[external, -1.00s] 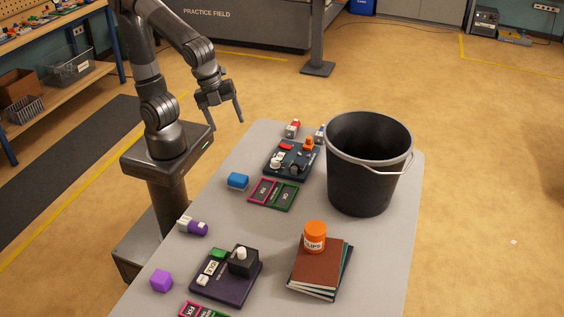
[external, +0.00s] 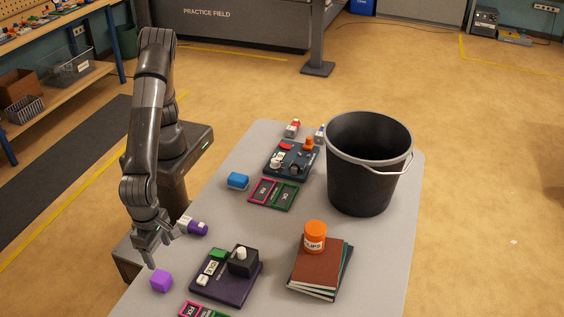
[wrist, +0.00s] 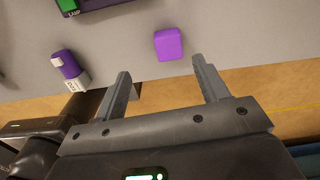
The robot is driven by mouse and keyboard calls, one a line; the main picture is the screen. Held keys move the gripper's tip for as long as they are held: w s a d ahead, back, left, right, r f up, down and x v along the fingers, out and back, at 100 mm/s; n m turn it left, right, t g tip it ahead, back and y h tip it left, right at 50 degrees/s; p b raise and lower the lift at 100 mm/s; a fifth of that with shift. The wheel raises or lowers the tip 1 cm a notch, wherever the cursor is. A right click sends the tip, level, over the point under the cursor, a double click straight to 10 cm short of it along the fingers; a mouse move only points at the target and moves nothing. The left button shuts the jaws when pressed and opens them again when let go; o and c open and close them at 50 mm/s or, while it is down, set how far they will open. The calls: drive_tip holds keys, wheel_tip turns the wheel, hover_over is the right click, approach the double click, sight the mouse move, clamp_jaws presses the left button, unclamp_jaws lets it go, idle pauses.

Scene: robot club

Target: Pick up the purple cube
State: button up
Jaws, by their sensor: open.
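The purple cube (external: 161,280) sits on the grey table near its left edge, at the lower left in the external view. In the wrist view the purple cube (wrist: 168,44) lies beyond the fingertips, roughly centred between them and apart from them. My gripper (external: 161,254) is open and empty, above and just behind the cube in the external view. Both fingers of my gripper (wrist: 160,66) show spread in the wrist view.
A purple-and-white bottle-like item (external: 193,226) lies beside my gripper. A dark purple board (external: 222,287) with blocks is right of the cube.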

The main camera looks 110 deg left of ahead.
hover_over(160, 276)
drive_tip(key=shift+m, duration=0.4)
drive_tip(key=f, duration=0.5)
drive_tip(key=shift+w+f, duration=0.25)
drive_tip(key=shift+s+d+f, duration=0.1)
drive_tip(key=shift+s+f, duration=0.05)
drive_tip(key=shift+f, duration=1.4)
drive_tip(key=shift+s+f, duration=0.1)
drive_tip(key=shift+f, duration=1.45)
drive_tip(key=c, duration=1.1)
